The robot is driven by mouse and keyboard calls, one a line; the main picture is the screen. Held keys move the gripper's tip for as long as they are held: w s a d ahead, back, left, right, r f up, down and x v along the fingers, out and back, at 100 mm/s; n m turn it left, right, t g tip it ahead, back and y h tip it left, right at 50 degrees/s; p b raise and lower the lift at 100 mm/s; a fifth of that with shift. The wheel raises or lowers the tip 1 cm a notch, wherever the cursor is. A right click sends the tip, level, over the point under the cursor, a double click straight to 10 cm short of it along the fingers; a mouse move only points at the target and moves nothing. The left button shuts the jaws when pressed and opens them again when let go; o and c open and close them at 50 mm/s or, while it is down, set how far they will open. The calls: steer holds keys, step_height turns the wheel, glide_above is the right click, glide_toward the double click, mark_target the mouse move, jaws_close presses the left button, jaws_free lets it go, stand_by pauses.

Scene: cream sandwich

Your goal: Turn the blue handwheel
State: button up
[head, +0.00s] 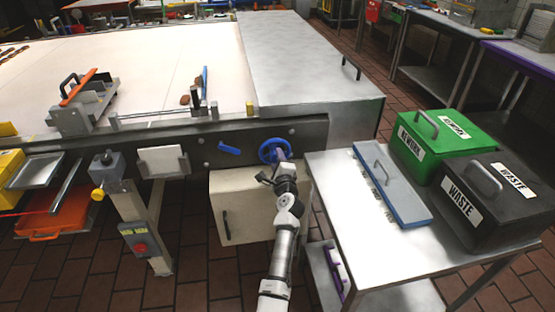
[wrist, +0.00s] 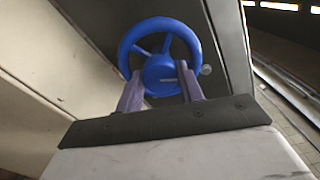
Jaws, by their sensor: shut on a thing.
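The blue handwheel (head: 273,149) is mounted on the dark side rail of the conveyor, in the middle of the head view. In the wrist view the handwheel (wrist: 160,28) fills the top middle, with its rim, spokes and round hub showing. My gripper (head: 281,160) reaches up to it from below. In the wrist view my gripper's (wrist: 160,80) two purple-grey fingers stand on either side of the hub's lower part, shut on the handwheel. The lower rim is hidden behind or between the fingers.
A blue lever (head: 229,149) sits on the rail left of the wheel. A cream box (head: 240,205) is below. A metal table (head: 345,215) stands close on the right with a grey-blue lidded tray (head: 408,207), green rework bin (head: 425,155) and black waste bin (head: 455,225).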

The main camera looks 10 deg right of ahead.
stand_by(0.4)
steer(key=o, duration=1)
steer(key=s+b, duration=0.1)
steer(key=s, duration=1.3)
